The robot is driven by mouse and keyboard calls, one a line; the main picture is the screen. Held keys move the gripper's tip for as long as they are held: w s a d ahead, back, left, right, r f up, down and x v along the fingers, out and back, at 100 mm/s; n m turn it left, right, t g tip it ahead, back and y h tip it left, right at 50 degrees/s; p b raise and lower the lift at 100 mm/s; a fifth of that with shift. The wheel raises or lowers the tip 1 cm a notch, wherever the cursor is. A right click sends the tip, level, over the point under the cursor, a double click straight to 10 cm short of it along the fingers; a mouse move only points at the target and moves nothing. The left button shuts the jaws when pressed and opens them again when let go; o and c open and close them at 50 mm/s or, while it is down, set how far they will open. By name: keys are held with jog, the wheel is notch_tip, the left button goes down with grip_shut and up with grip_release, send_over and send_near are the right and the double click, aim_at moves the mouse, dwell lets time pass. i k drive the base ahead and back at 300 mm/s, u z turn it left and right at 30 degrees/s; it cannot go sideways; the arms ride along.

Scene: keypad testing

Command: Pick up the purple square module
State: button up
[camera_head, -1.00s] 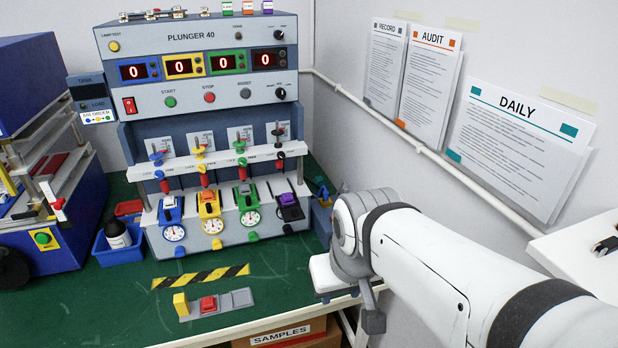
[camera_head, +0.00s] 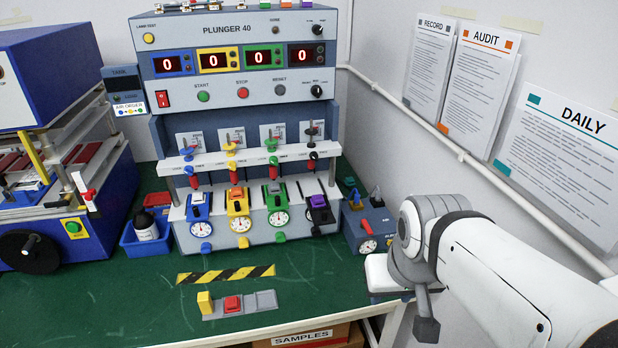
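A small dark purple square module (camera_head: 319,212) sits in the fourth, rightmost station of the Plunger 40 machine (camera_head: 228,52), under the black plunger.
A gauge box (camera_head: 368,225) stands between machine and wrist. A blue press (camera_head: 45,130) and blue bin (camera_head: 145,240) are left.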

aim_at(318, 200)
jog(key=i, duration=0.9)
